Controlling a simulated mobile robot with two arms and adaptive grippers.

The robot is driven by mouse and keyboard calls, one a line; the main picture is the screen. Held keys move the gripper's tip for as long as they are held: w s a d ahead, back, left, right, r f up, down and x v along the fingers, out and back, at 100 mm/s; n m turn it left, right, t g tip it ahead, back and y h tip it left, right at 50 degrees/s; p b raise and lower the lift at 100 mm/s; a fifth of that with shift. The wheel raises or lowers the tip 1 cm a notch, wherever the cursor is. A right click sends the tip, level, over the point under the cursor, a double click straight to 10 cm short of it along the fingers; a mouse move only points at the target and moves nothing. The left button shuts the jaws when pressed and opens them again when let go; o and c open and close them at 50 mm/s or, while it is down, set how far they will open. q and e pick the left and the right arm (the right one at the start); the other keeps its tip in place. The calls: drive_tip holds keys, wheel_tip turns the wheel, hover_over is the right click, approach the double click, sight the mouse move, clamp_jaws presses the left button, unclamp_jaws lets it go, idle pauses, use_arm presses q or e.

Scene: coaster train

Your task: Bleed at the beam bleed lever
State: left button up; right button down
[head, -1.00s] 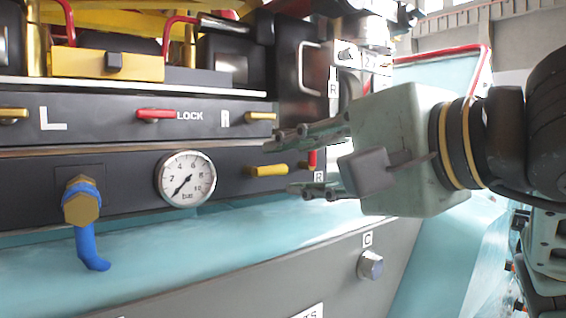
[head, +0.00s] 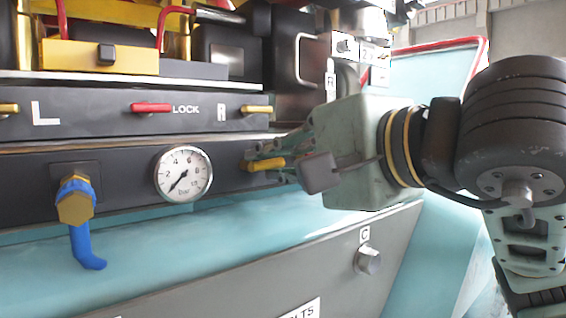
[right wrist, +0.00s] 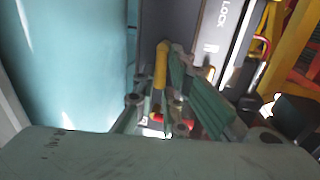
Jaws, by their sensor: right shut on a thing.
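The yellow lever (head: 265,164) right of the pressure gauge sits on the lower black panel; I take it as the beam bleed lever. My right gripper (head: 256,158) reaches in from the right and is shut on this lever, its fingers along either side. In the right wrist view, the yellow lever (right wrist: 161,66) sticks out from between the fingers (right wrist: 168,85). The gripper partly hides the lever's base end. My left gripper is not in view.
The round gauge (head: 183,174) is left of the lever. Above are a red LOCK lever (head: 151,108) and another yellow lever (head: 257,109). A knob (head: 367,260) marked C is below right.

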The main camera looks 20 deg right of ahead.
drive_tip(key=shift+n, duration=0.3)
drive_tip(key=shift+a+r+n+h, duration=0.1)
drive_tip(key=shift+r+n+h, duration=0.1)
drive_tip(key=shift+n, duration=0.35)
drive_tip(key=shift+a+r+n+h, duration=0.1)
drive_tip(key=shift+n+h, duration=0.1)
drive_tip(key=shift+n, duration=0.35)
drive_tip(key=n, duration=0.2)
drive_tip(key=n+t+h, duration=0.1)
drive_tip(key=shift+s+a+r+n, duration=0.2)
drive_tip(key=shift+a+r+n, duration=0.15)
drive_tip(key=shift+r+n, duration=0.05)
drive_tip(key=n, duration=0.2)
drive_tip(key=a+n, duration=0.1)
drive_tip(key=n, duration=0.1)
drive_tip(key=shift+s+r+t+h+b, duration=0.15)
drive_tip(key=shift+r+t+h+b, duration=0.15)
drive_tip(key=shift+t+b, duration=0.1)
drive_tip(key=n, duration=0.1)
drive_tip(key=a+n+b, duration=0.1)
drive_tip(key=n, duration=0.1)
drive_tip(key=n+t, duration=0.1)
drive_tip(key=n, duration=0.1)
drive_tip(key=shift+s+a, duration=0.15)
drive_tip(key=shift+s, duration=0.1)
drive_tip(key=c, duration=1.9)
unclamp_jaws()
drive_tip(key=shift+r, duration=0.1)
drive_tip(key=shift+o, duration=0.4)
drive_tip(key=shift+r, duration=0.1)
